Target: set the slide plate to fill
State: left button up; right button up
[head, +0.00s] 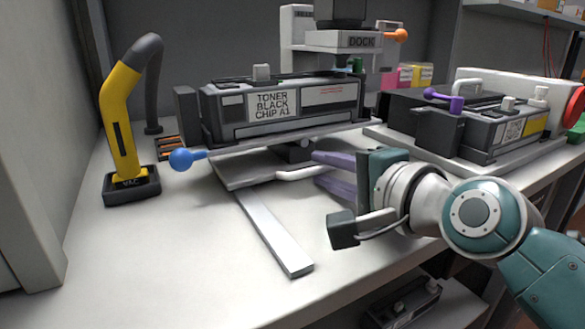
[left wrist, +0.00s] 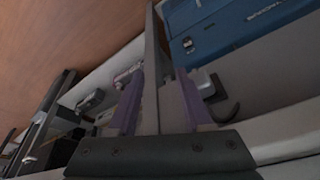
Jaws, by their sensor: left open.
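The slide plate (head: 232,174) is a pale grey plate low on the bench, under the toner black cartridge (head: 225,113). A white bar handle (head: 300,174) sticks out at its right side. A flat metal rail (head: 272,232) runs from below it toward the front edge. My right gripper (head: 318,170) comes in from the right with its purple fingers apart, one above and one below the handle's end; I cannot tell whether they touch it. My left gripper (left wrist: 160,76) shows only in the left wrist view, open, away from the plate, with nothing visibly held.
A blue ball knob (head: 181,159) juts out at the left of the cartridge. A yellow hose-like tool (head: 121,120) stands in a black base at the left. The dock head (head: 350,40) is above. Another cartridge (head: 480,128) sits at the right. The front left bench is clear.

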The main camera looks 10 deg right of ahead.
jog(key=shift+s+d+r+p, duration=0.25)
jog(key=shift+s+p, duration=0.1)
jog(key=shift+s, duration=0.2)
jog(key=p+v, duration=0.2)
jog(key=v, duration=0.5)
jog(key=shift+s, duration=0.25)
jog(key=shift+s+d+r, duration=0.1)
jog(key=shift+s+d, duration=0.15)
jog(key=shift+s, duration=0.35)
